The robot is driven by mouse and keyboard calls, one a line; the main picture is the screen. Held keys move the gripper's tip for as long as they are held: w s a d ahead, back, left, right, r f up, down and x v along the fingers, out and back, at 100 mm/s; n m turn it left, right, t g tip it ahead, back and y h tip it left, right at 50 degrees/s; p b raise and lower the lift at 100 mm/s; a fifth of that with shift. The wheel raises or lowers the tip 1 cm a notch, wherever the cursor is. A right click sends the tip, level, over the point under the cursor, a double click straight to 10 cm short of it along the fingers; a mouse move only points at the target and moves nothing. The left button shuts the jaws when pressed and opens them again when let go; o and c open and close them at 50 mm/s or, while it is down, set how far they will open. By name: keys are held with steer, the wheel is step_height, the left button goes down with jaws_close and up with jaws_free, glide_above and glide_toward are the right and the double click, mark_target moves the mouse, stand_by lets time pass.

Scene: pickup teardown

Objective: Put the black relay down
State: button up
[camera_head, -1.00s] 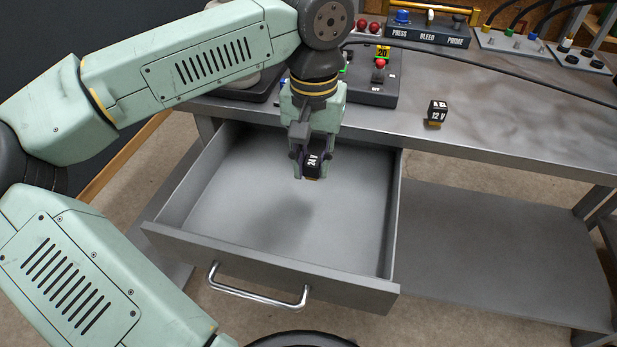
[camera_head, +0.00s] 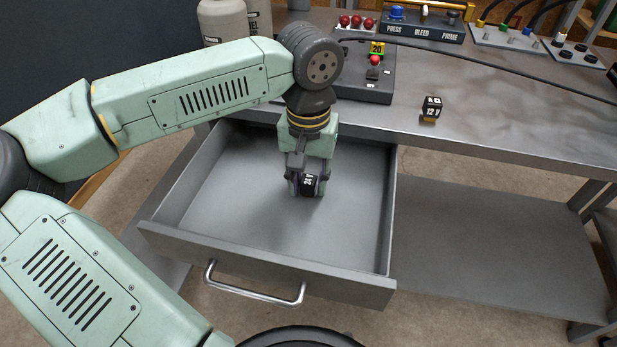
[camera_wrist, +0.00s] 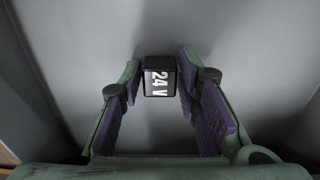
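The black relay (camera_head: 309,183), marked 24 V in white, is between the fingers of my gripper (camera_head: 305,190), low inside the open drawer (camera_head: 240,195). In the wrist view the relay (camera_wrist: 160,77) sits upright between the two purple-padded fingertips of my gripper (camera_wrist: 161,75). The fingers lie close on both sides of it, and I cannot tell whether the pads touch it. The relay is at or near the drawer floor; contact with the floor is not clear. A second dark relay (camera_head: 432,108), marked 12 V, stands on the bench top.
The drawer is otherwise empty, with walls around my gripper and a front handle (camera_head: 255,290). The grey bench (camera_head: 500,125) stands behind and to the right. A dark control box (camera_head: 370,85), a button panel (camera_head: 425,28) and a black cable are on it.

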mark_target(309, 179)
steer(key=shift+o, duration=1.1)
steer(key=shift+r, duration=0.25)
step_height(309, 179, up, 12)
steer(key=b, duration=0.1)
steer(key=shift+c, duration=0.3)
stand_by(0.7)
